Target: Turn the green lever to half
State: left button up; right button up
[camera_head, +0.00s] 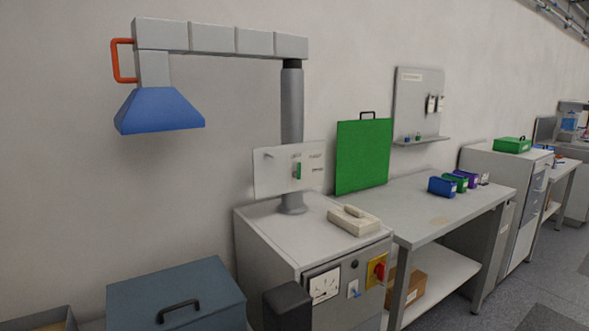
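The green lever (298,170) is a small upright piece on the white panel (265,182). The panel is mounted on the grey post (292,110) above the cabinet. Small dark marks and labels show on the panel around the lever, too small to read. Its exact setting cannot be told from here. Neither of my grippers is in view, and nothing touches the lever.
A blue hood (160,110) with an orange handle hangs at upper left. The cabinet (262,228) carries a beige device (354,220); its front has a red-yellow switch (378,270). A dark blue box (178,293) stands front left; a workbench (410,212) stands right.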

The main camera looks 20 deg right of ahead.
aim_at(296, 174)
jog(key=i+l+u, duration=0.15)
jog(key=l, duration=0.35)
jog(key=l+u, duration=0.1)
jog(key=l, duration=0.4)
jog(key=i+l+u, duration=0.1)
jog(key=l, duration=1.9)
jog(key=i+u, duration=0.05)
